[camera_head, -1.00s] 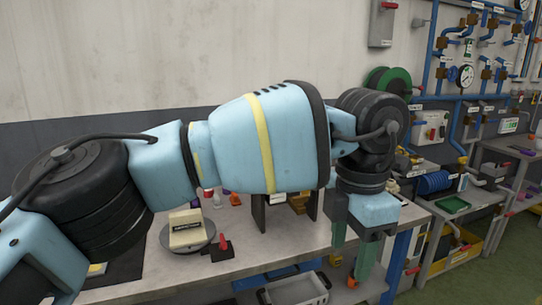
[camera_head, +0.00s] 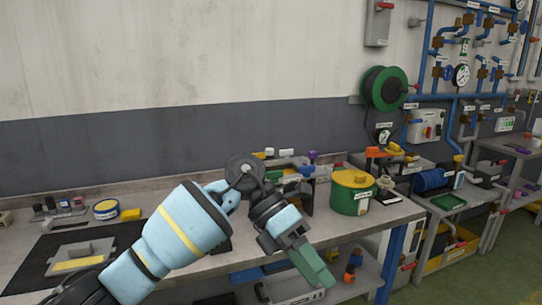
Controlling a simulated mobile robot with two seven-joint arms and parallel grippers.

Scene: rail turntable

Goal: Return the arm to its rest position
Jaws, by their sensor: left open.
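My left arm reaches in from the lower left, low over the front of the workbench (camera_head: 350,225). My left gripper (camera_head: 314,268) has green fingers and hangs at the bench's front edge, pointing down and to the right. It is open, and I see nothing between its fingers. The arm hides part of the bench middle, so the round turntable there does not show clearly. My right gripper is not in view.
A green drum with a yellow lid (camera_head: 351,192) stands on the bench just right of the gripper. A grey tray (camera_head: 79,257) lies on a black mat at the left. A green hose reel (camera_head: 386,88) hangs on the wall.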

